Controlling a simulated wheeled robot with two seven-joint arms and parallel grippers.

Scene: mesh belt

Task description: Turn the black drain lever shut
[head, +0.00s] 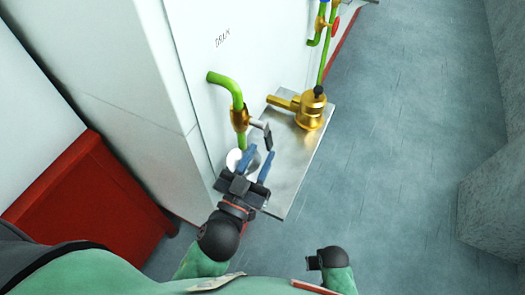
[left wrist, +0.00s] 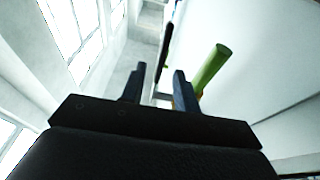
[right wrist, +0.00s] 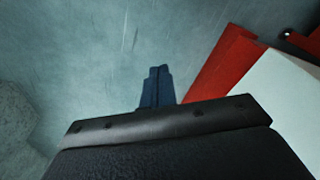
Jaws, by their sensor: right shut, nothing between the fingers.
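The black drain lever (head: 267,136) sits on a brass valve (head: 240,119) in a green drain pipe (head: 232,86) on the white cabinet wall. It points down and to the right. My left gripper (head: 258,153) is open just below it, its two blue fingers apart and pointing up toward it. In the left wrist view a dark bar (left wrist: 165,45), probably the lever, shows beyond the gap between the fingers (left wrist: 158,75). I cannot tell whether they touch. My right gripper (right wrist: 158,72) is shut and empty, low and away from the valve.
A metal plate (head: 292,165) projects from the wall and carries a brass pump-like fitting (head: 309,110). A round white drain (head: 236,158) lies under the pipe. A red block (head: 92,205) stands at left. Grey floor (head: 400,130) is clear at right.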

